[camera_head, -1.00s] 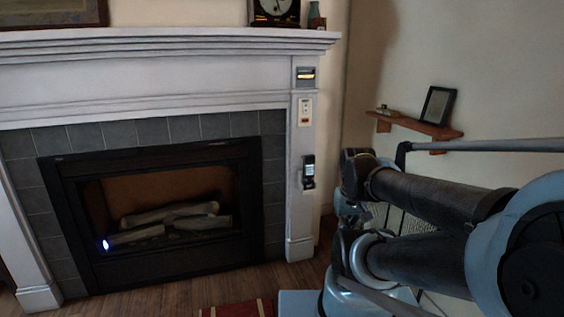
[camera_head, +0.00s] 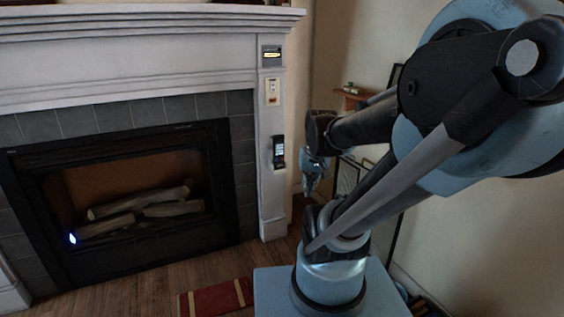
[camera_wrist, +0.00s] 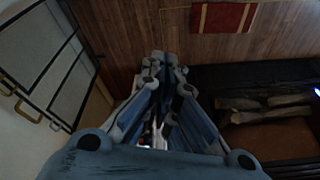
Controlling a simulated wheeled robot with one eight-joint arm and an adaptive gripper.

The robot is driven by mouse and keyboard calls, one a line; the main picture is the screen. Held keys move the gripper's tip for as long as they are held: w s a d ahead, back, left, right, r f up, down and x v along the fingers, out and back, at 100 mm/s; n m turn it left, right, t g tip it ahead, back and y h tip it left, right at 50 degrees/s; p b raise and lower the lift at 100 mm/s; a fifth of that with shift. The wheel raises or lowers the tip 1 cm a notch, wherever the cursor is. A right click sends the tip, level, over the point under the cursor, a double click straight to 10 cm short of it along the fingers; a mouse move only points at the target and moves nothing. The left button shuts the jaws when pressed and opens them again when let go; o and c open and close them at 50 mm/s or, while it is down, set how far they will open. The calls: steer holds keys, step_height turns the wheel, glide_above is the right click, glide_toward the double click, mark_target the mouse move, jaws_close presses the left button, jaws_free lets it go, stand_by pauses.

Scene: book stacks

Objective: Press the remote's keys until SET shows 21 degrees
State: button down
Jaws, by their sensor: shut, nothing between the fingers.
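The remote (camera_head: 279,152) is a dark handset with a small pale screen, upright in a holder on the right leg of the white fireplace surround. Its digits and keys are too small to read. Above it on the same leg is a small lit display panel (camera_head: 272,55), also unreadable. My gripper (camera_head: 312,188) hangs to the right of the remote in the picture, apart from it and pointing downward. In the wrist view my gripper (camera_wrist: 166,58) is shut and empty, with floor beyond its fingertips. The remote is not seen in the wrist view.
A white switch plate (camera_head: 273,92) sits between display and remote. The fireplace (camera_head: 130,195) holds logs and a small blue flame. A red rug (camera_head: 215,298) lies on the wood floor. A wall shelf (camera_head: 351,97) and a dark-framed item (camera_head: 347,178) stand right, behind my arm.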

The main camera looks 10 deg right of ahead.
mark_target(283, 158)
steer(key=w+f+m+t+y, duration=0.1)
steer(key=w+f+m+t, duration=0.15)
steer(key=w, duration=2.15)
steer(key=w+f+m+t, duration=0.1)
steer(key=w+f, duration=0.5)
steer(key=w, duration=0.3)
steer(key=w+d+f+m+t, duration=0.1)
steer(key=w+f+t, duration=0.1)
steer(key=w+f, duration=0.5)
steer(key=shift+w+d, duration=0.3)
steer(key=shift+w, duration=0.95)
steer(key=shift+w, duration=0.15)
steer(key=shift+w+a, duration=0.45)
steer(key=shift+w, duration=0.9)
steer(key=shift+w+a, duration=0.45)
steer(key=shift+w, duration=0.9)
steer(key=shift+w+a, duration=0.45)
steer(key=shift+w, duration=0.9)
steer(key=shift+w, duration=0.1)
steer(key=shift+w+a, duration=0.15)
steer(key=shift+w, duration=0.1)
